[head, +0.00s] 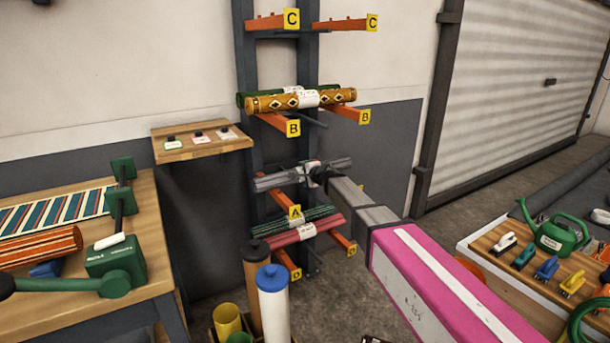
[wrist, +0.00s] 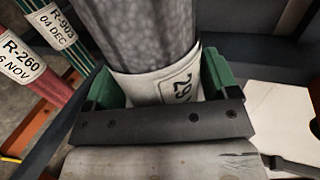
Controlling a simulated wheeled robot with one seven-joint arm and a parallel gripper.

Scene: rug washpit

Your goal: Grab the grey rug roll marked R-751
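A grey patterned rug roll (head: 278,180) is level in front of the rack, above the lower rack arms. My gripper (head: 314,171) is around its middle. In the wrist view the grey roll (wrist: 150,35) sits between the two green fingers of my gripper (wrist: 160,85), which are closed against its sides. Its white label (wrist: 175,85) lies between the fingers, upside down and partly hidden, so I cannot read its full number.
A green roll (wrist: 65,30) marked R-903 and a red roll (wrist: 30,65) marked R-260 lie on the rack arms below. A yellow patterned roll (head: 275,102) lies on the B arms above. A small wooden shelf (head: 200,148) and a workbench (head: 90,305) stand to the left.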

